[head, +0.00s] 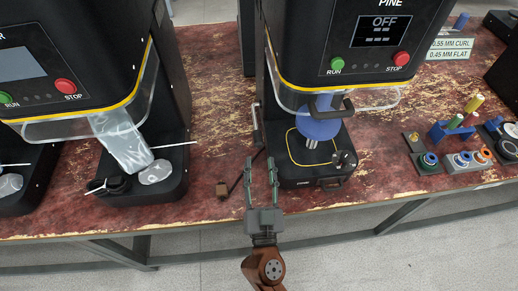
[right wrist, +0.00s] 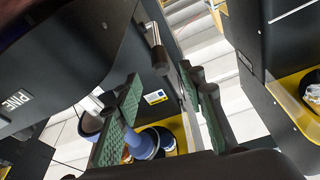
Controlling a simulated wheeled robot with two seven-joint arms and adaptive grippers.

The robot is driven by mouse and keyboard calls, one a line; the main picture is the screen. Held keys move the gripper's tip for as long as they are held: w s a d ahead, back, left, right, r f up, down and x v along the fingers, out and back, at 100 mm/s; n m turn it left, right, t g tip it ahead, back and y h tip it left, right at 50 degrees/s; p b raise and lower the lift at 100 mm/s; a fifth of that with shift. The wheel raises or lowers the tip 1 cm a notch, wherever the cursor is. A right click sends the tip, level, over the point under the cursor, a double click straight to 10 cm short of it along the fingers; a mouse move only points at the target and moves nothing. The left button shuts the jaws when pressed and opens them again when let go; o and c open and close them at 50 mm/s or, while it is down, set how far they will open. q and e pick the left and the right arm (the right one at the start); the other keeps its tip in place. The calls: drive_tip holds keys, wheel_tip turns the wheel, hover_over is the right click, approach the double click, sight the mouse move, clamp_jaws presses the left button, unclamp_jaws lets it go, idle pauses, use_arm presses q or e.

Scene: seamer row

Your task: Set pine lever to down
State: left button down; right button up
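The machine labelled PINE (head: 330,30) is black, with a display reading OFF. A thin upright bar with dark ends (head: 256,124), seemingly its lever, is on its left side. In the right wrist view a silver bar with a dark end (right wrist: 153,38) on the machine's side seems to be the same part. My right gripper (head: 261,171) is open and empty, below and in front of that bar, apart from it in the head view. Its green-padded fingers (right wrist: 168,112) show spread in the right wrist view. My left gripper is not in view.
A blue round part (head: 318,127) is on the PINE machine behind a clear guard. Another seamer (head: 85,50) stands left. Small coloured parts and rings (head: 462,158) lie right. The table between the machines is mostly clear.

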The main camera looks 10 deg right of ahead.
drive_tip(key=shift+v, duration=1.65)
